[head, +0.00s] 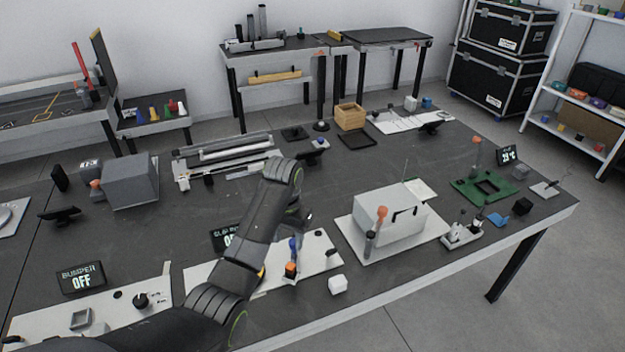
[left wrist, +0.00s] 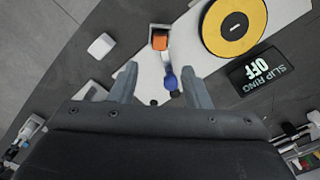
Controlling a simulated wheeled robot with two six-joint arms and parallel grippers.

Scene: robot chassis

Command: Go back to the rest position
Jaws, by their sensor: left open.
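My left arm reaches in from the lower left in the head view, over the table. My left gripper (left wrist: 160,90) shows in the left wrist view with its two fingers apart and nothing held. In the head view the gripper is mostly hidden behind its own arm. A blue-knobbed part (left wrist: 170,80) appears between the fingertips, on a white panel (head: 325,264); I cannot tell its distance from them. An orange block (left wrist: 160,40) sits beside it, also visible in the head view (head: 290,269). My right gripper is not in view.
A slip ring display (left wrist: 262,70) reads OFF, beside a yellow disc (left wrist: 235,27). A white cube (head: 337,285) lies near the table's front edge. A grey box (head: 388,218) stands to the right, another (head: 130,181) to the left. Dark table beyond my arm is partly bare.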

